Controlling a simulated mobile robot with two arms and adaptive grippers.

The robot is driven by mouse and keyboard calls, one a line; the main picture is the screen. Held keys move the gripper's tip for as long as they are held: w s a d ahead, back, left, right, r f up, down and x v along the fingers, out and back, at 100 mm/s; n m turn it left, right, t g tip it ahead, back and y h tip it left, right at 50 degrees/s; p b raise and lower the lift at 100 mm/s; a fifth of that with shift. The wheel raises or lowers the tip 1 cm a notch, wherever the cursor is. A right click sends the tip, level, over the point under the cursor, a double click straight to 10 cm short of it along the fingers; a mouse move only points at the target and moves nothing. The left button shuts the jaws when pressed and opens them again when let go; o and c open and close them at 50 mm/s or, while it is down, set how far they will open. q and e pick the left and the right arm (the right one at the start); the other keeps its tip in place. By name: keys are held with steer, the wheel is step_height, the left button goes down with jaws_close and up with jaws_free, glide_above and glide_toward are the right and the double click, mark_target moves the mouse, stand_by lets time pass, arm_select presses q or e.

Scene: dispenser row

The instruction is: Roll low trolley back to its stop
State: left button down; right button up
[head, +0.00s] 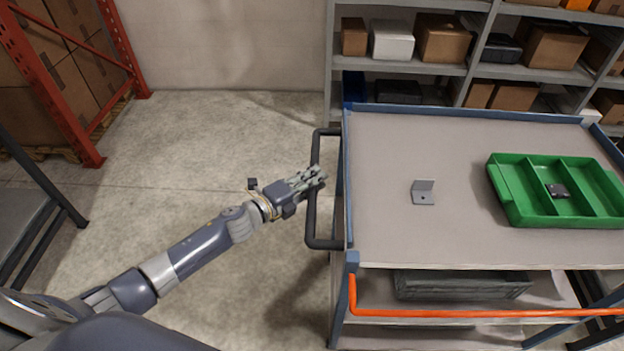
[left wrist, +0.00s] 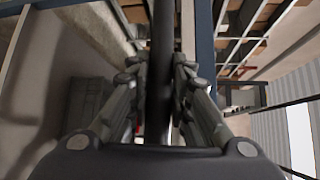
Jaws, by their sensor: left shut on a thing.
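The low trolley (head: 385,240) has a grey top with blue edging and stands at the right of the head view. A black push handle (head: 312,222) sticks out from its left end. My left gripper (head: 318,175) is shut on the upright bar of this handle. In the left wrist view the dark handle bar (left wrist: 160,70) runs between the two fingers of my left gripper (left wrist: 160,85). My right gripper is not in view. No stop for the trolley can be made out.
A green divided tray (head: 508,205) holding a small dark part and a grey metal bracket (head: 423,197) lie on the trolley top. An orange rail (head: 450,312) runs along its near side. Shelves (head: 400,68) with boxes stand behind. The floor (head: 200,140) to the left is clear.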

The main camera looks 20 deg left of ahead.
arm_select(q)
steer(key=shift+d, duration=0.15)
steer(key=c, duration=1.4)
jaws_free()
steer(key=shift+d, duration=0.1)
steer(key=shift+c, duration=0.2)
steer(key=shift+s+a, duration=0.2)
steer(key=shift+a, duration=0.05)
steer(key=v, duration=1.1)
steer(key=shift+s, duration=0.2)
